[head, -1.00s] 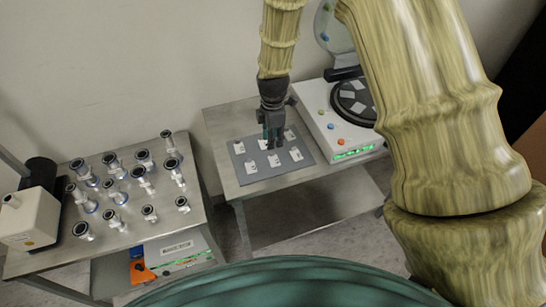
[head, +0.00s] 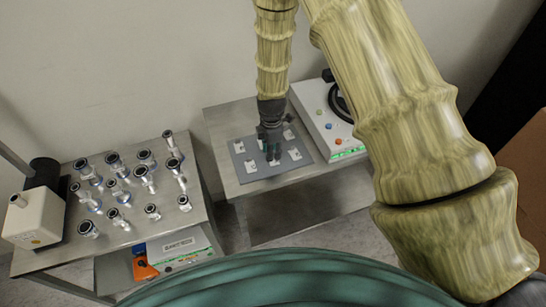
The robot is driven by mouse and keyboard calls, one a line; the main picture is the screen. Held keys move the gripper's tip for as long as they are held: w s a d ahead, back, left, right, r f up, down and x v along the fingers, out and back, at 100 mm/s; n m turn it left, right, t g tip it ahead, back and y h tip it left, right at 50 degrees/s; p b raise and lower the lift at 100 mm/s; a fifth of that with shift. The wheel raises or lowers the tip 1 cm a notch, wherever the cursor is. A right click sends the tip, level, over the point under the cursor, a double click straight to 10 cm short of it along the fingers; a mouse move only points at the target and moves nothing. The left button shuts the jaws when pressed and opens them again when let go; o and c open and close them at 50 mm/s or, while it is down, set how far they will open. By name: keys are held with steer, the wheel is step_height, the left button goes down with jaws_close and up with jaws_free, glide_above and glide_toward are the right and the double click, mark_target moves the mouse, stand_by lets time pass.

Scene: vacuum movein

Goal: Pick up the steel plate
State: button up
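The grey board (head: 241,146) lies on the right-hand steel table and bears several small pale square pieces in rows. One pale piece (head: 250,166) sits near its front left, and another (head: 294,153) near its front right. I cannot tell which of these, if any, is the steel plate. My gripper (head: 272,157) points down over the middle of the board, its dark fingers close to a pale piece at the front middle. The fingertips are small and partly hide what is between them, so their opening and any contact are unclear.
A white machine (head: 325,125) with a green-lit display stands right of the board, partly behind my arm. The left table (head: 130,238) holds several metal fittings and a pump-like unit (head: 36,212). A gap separates the tables. The right table's front strip is bare.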

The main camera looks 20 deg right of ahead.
jaws_close()
steer(key=shift+r, duration=0.2)
stand_by(0.3)
